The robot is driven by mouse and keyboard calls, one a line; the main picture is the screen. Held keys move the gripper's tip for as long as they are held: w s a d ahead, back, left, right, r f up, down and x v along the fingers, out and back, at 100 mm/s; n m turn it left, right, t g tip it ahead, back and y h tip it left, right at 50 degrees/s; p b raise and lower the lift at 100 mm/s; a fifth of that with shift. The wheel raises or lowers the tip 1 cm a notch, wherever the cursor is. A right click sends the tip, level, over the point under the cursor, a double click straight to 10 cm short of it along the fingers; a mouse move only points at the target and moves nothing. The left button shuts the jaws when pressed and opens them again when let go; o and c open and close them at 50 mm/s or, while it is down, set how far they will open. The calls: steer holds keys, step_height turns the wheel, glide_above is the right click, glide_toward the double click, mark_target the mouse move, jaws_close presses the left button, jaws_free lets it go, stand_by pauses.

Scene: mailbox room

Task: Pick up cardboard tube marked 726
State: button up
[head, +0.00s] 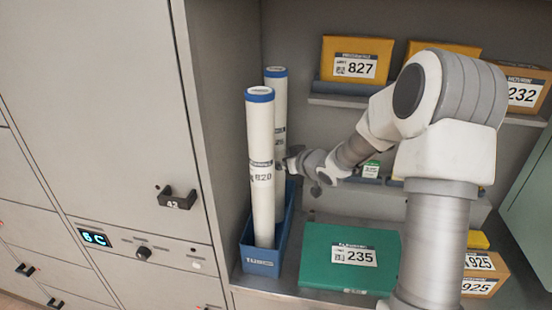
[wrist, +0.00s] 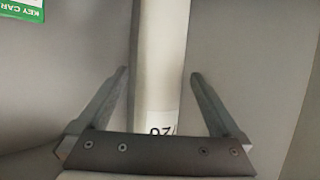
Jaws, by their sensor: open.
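Two white cardboard tubes with blue caps stand upright in a blue bin (head: 262,262). The front tube (head: 260,140) has a label that seems to read 820. The rear tube (head: 281,110) is partly hidden behind it, and its number is not readable in the head view. My gripper (head: 290,163) is at the rear tube's right side, at about mid height. In the wrist view my gripper (wrist: 159,74) is open, with a white tube (wrist: 162,40) between its fingers and a visible gap on both sides. That tube's label is upside down and cut off by the gripper body.
A green parcel marked 235 (head: 325,258) lies right of the bin. Yellow parcel 827 (head: 356,60) sits on the upper shelf (head: 335,101). The grey locker door (head: 100,110) is at the left. A green card box shows in the wrist view (wrist: 22,10).

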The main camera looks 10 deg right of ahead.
steer(key=shift+x, duration=1.3)
steer(key=shift+d, duration=0.1)
jaws_close()
steer(key=shift+r, duration=0.2)
